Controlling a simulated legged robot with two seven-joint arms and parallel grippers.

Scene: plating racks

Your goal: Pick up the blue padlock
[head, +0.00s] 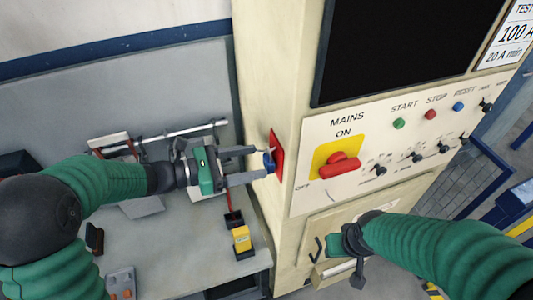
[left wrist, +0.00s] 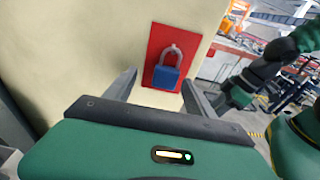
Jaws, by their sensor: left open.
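The blue padlock (head: 269,162) hangs by its grey shackle from a hook on a red plate (head: 278,148) on the side of the cream cabinet. In the left wrist view the padlock (left wrist: 165,78) shows whole, upright in front of the red plate (left wrist: 157,45). My left gripper (head: 260,161) is open, its fingers pointing at the padlock. In the left wrist view the fingers stand on either side of the padlock's line, with no clear contact. My right gripper (head: 338,256) is low before the cabinet front; its jaws are not clear.
The cabinet front has a red mains switch (head: 340,166) on yellow and several buttons and knobs.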

